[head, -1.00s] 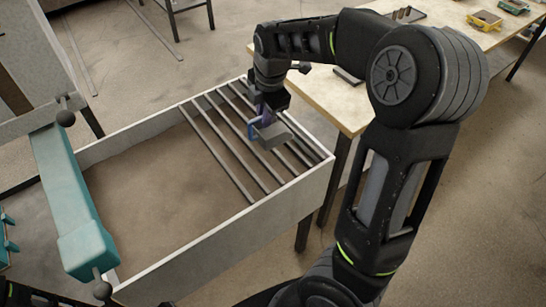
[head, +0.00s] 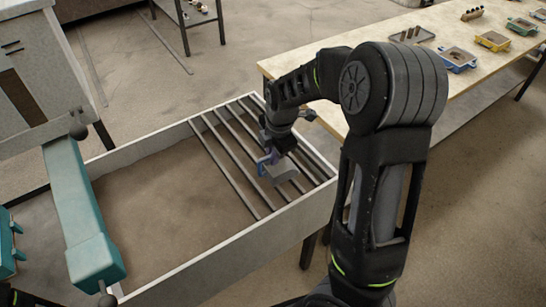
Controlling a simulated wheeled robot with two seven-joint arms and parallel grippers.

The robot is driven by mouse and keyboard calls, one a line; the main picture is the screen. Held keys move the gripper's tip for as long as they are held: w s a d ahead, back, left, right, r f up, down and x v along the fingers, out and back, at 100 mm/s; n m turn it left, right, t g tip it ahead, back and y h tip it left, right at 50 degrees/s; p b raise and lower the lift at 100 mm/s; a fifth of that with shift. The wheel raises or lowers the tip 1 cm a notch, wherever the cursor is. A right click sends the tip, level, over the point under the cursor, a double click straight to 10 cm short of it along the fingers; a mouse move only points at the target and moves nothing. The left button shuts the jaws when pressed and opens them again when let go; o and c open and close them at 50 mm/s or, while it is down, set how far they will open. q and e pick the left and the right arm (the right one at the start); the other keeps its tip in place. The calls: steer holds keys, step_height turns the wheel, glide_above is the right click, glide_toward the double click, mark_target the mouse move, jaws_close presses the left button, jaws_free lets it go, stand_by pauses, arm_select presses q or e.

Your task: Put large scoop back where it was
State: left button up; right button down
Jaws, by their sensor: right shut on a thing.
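The large scoop (head: 281,172) is grey with a blue and purple part near my gripper. It is held over the metal bars at the right end of the long sand-filled box (head: 228,254). My right gripper (head: 270,157) points down and is shut on the scoop. The jaws are small and dark, and the arm partly hides the area to their right. I cannot tell whether the scoop touches the bars. My left gripper is not in view.
Several parallel bars (head: 236,168) span the box's right end. A teal beam (head: 82,215) crosses its left end. A wooden table (head: 440,78) at the upper right holds small coloured trays, including a yellow one (head: 493,41). Bare floor lies between the furniture.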

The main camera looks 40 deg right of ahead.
steer(key=shift+f, duration=0.75)
steer(key=shift+f, duration=0.2)
steer(key=c, duration=1.5)
jaws_free()
steer(key=shift+r, duration=0.1)
steer(key=r, duration=0.2)
steer(key=s+r, duration=0.1)
steer(key=r, duration=0.2)
steer(key=r+b, duration=0.1)
steer(key=r, duration=0.1)
steer(key=shift+s+a+r, duration=0.2)
steer(key=shift+s, duration=0.2)
